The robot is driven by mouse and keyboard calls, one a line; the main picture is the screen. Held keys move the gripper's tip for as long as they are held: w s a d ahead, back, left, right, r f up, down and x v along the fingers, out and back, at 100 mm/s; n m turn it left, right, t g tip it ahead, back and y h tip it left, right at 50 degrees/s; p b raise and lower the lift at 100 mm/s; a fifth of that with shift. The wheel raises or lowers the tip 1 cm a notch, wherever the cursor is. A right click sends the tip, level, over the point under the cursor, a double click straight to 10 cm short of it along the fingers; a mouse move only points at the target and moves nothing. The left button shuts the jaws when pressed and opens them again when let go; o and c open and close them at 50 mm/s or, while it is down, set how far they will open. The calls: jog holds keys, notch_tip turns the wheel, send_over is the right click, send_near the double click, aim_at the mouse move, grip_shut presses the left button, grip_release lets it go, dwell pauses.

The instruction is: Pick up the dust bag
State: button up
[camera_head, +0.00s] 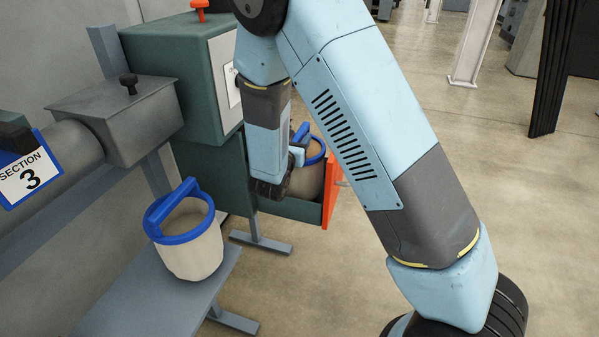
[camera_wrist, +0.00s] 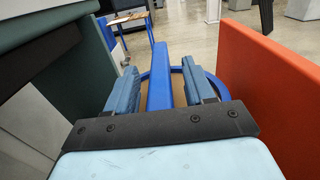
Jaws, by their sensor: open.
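A beige dust bag with a blue rim and handle (camera_head: 309,178) sits in the open drawer of the green machine. My gripper (camera_head: 298,153) is at its rim, and my wrist partly hides the bag. In the wrist view the blue handle (camera_wrist: 160,88) stands between the two open fingers of my gripper (camera_wrist: 162,80), with a gap on each side. The blue rim shows behind the fingers. A second beige dust bag with a blue handle (camera_head: 190,245) stands upright on a grey bench to the left, away from my gripper.
The drawer's orange front panel (camera_head: 331,188) stands close on the right of my gripper; it also shows in the wrist view (camera_wrist: 270,90). The green machine body (camera_head: 175,55) is close on the left. A grey bench (camera_head: 135,305) stands at lower left. Open floor lies right.

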jog(key=shift+w, duration=0.1)
jog(key=shift+c, duration=0.2)
grip_shut()
dwell(1.2)
